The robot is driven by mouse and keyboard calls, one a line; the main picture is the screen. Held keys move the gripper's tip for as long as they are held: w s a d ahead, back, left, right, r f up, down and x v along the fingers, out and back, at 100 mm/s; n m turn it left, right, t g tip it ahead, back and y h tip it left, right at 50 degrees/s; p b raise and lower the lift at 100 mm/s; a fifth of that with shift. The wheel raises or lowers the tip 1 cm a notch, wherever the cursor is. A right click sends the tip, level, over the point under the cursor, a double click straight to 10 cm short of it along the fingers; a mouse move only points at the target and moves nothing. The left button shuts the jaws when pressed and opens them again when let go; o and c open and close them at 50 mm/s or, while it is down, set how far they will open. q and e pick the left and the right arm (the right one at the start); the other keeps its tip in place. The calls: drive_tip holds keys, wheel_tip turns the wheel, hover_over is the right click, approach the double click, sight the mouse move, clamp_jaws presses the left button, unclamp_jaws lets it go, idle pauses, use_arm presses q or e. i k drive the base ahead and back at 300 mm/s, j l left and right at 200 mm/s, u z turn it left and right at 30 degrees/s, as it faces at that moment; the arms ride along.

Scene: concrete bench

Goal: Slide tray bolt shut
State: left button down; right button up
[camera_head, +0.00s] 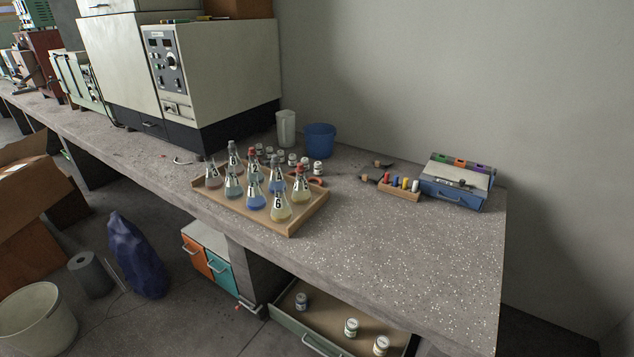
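A shallow wooden tray (309,216) sits on the speckled bench near its front edge. It holds several numbered conical flasks with coloured liquids. A blue box (455,190) with a grey sloping top and orange, purple and green patches stands at the right end of the bench. A small dark and metal fitting (458,183) shows on its front; I cannot tell whether it is a bolt or how it is set. No bolt can be made out on the wooden tray. Neither of my grippers is in view.
A small rack (399,189) with coloured pieces stands left of the blue box. A blue bucket (319,141), a clear beaker (286,128) and small jars stand behind the tray. An open drawer (300,332) with jars juts out below. The bench's front right is clear.

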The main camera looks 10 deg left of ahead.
sight(238, 307)
drive_tip(key=u, duration=1.05)
drive_tip(key=i+j+z, duration=0.5)
drive_tip(key=j, duration=0.25)
